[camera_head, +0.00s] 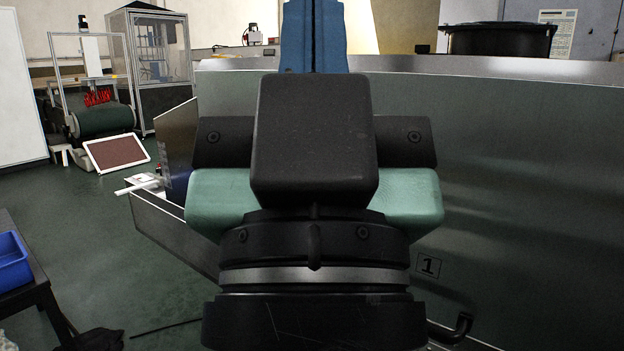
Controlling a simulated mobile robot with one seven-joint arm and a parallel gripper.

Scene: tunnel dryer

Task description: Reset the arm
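My gripper (315,180) fills the middle of the view, seen from close by with its black, box-shaped housing towards the camera. Dark brackets with screws and pale green parts stick out on both sides of the housing. The housing hides the middle between these parts, so I cannot tell how far apart the fingers are. No held thing can be made out. Black and silver rings of my arm show below the housing.
A large grey metal wall (530,200) marked "1" stands close behind and to the right. A black tub (498,40) shows above its rim. A blue bin (12,262) is at the lower left. A framed screen (116,152) leans farther back. Green floor (110,250) is mostly free at left.

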